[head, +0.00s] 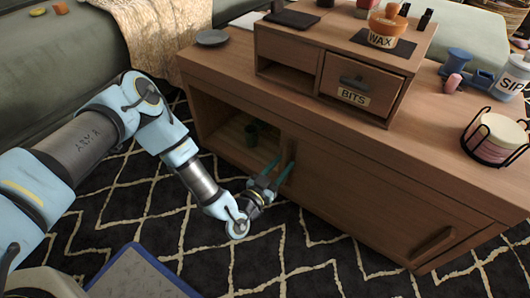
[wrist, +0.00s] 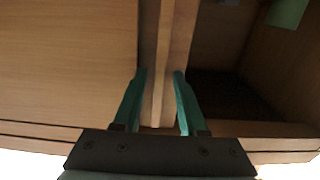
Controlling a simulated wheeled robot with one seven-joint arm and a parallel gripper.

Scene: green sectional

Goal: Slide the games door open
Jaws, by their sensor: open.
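The low wooden cabinet has a sliding front. A door panel (head: 335,198) covers the middle and right, and an open compartment (head: 222,140) shows at the left. I see no "games" label. An upright wooden handle (head: 291,172) stands at the panel's left edge. My gripper (head: 279,172) is at this handle with its teal fingers apart. In the wrist view, the fingers of my gripper (wrist: 160,85) lie on either side of upright wooden strips (wrist: 163,60), with the panel on the left and the dark opening on the right. I cannot tell whether either finger touches the wood.
A green cup (head: 251,133) stands inside the open compartment. A second, slanted handle (head: 433,243) is at the front's lower right. A drawer box (head: 290,50), jars, and a coaster rack (head: 494,139) stand on the cabinet top. Patterned rug lies in front; a blue-edged board (head: 140,277) is near me.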

